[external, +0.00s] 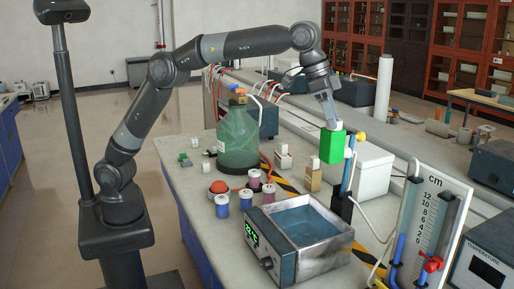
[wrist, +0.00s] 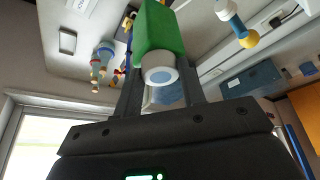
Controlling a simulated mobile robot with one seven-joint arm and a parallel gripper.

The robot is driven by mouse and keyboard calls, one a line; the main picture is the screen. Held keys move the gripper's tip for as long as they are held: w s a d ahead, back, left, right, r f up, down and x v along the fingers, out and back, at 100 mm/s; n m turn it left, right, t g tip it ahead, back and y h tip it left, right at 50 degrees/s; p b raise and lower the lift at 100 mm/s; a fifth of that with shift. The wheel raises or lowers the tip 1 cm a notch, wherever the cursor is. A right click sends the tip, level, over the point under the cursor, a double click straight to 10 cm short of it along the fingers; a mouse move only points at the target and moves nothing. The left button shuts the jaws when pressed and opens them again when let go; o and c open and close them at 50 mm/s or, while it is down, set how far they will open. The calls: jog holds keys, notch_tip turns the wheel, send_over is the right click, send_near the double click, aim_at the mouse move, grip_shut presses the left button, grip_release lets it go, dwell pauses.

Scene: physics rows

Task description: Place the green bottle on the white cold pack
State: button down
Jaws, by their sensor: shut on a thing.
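A bright green block-shaped bottle (external: 332,147) hangs upright below my gripper (external: 328,122), above the bench. In the wrist view the green bottle (wrist: 160,30) has a round white cap end with a pale blue centre (wrist: 158,75), and it lies between the two fingers of my gripper (wrist: 160,95). My gripper is shut on it. Small white blocks (external: 283,160) stand to the left.
A large translucent green flask (external: 238,140) stands on the bench. In front are an open water bath (external: 305,225), several small jars (external: 222,205) and a red-topped item (external: 219,187). A scale board (external: 430,225) stands at right. A blue-and-black upright tool (external: 346,190) is close to the bottle.

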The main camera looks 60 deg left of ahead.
jog(key=s+d+m, duration=0.2)
jog(key=s+d, duration=0.3)
jog(key=s, duration=0.3)
jog(key=s+d+m+g+h, duration=0.1)
jog(key=s+d, duration=0.5)
jog(key=s, duration=0.3)
jog(key=s+d+m, duration=0.2)
jog(key=s+d, duration=0.3)
jog(key=s, duration=0.3)
notch_tip(320, 180, down, 18)
jog(key=w+f, duration=1.1)
jog(key=shift+w+a, duration=0.35)
jog(key=shift+a, duration=0.1)
jog(key=shift+f, duration=0.2)
jog(key=c, duration=0.9)
grip_release()
jog(key=shift+g, duration=0.3)
